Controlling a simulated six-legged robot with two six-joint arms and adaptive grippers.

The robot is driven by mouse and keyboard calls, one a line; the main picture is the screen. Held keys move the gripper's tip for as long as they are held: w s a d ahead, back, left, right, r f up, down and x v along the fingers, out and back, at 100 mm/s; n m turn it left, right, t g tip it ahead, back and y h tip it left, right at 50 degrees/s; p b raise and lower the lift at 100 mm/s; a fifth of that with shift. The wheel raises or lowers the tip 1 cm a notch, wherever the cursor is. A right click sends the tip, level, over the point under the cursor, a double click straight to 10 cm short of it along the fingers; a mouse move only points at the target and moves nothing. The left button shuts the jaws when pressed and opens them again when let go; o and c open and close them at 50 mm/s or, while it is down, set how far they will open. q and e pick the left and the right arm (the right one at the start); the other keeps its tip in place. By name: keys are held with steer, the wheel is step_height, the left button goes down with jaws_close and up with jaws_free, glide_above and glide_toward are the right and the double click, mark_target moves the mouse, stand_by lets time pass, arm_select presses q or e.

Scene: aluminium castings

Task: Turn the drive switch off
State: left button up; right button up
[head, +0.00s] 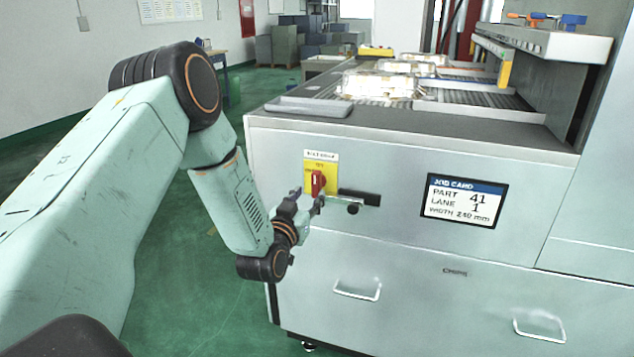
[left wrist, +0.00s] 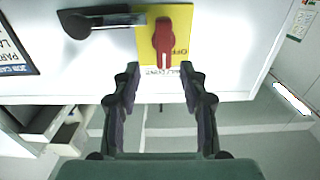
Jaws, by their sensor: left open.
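The red drive switch (head: 318,183) sits on a yellow plate (head: 322,160) on the front of the grey machine, under a white label. In the left wrist view the red knob (left wrist: 163,42) stands lengthwise up and down on the yellow plate (left wrist: 147,15), with "OFF" printed to its right. My left gripper (head: 305,205) is at the switch in the head view. In the left wrist view my left gripper (left wrist: 160,72) is open and empty, its two fingertips apart, the knob just beyond and between them. Contact cannot be told. My right gripper is not in view.
A black-handled lever (head: 358,198) sticks out right beside the switch, also in the left wrist view (left wrist: 90,22). A job card screen (head: 463,201) is further right. Two drawer handles (head: 357,289) are below. Castings (head: 378,85) lie on top of the machine.

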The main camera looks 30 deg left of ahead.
mark_target(315, 184)
arm_select(q)
steer(key=x, duration=0.2)
steer(key=b+x, duration=0.1)
steer(key=x, duration=0.1)
steer(key=shift+w+a+f, duration=0.1)
steer(key=shift+w+a, duration=0.15)
steer(key=shift+a, duration=0.05)
steer(key=shift+w, duration=0.65)
steer(key=shift+w+a+f, duration=0.15)
steer(key=shift+w+a, duration=0.1)
steer(key=shift+a, duration=0.15)
steer(key=shift+s+d+r, duration=0.1)
steer(key=shift+d+r, duration=0.1)
steer(key=shift+d, duration=0.05)
steer(key=shift+c, duration=0.6)
steer(key=shift+d, duration=0.1)
steer(key=shift+c, duration=0.7)
steer(key=shift+a+f, duration=0.15)
steer(key=shift+a, duration=0.05)
steer(key=c, duration=0.3)
jaws_close()
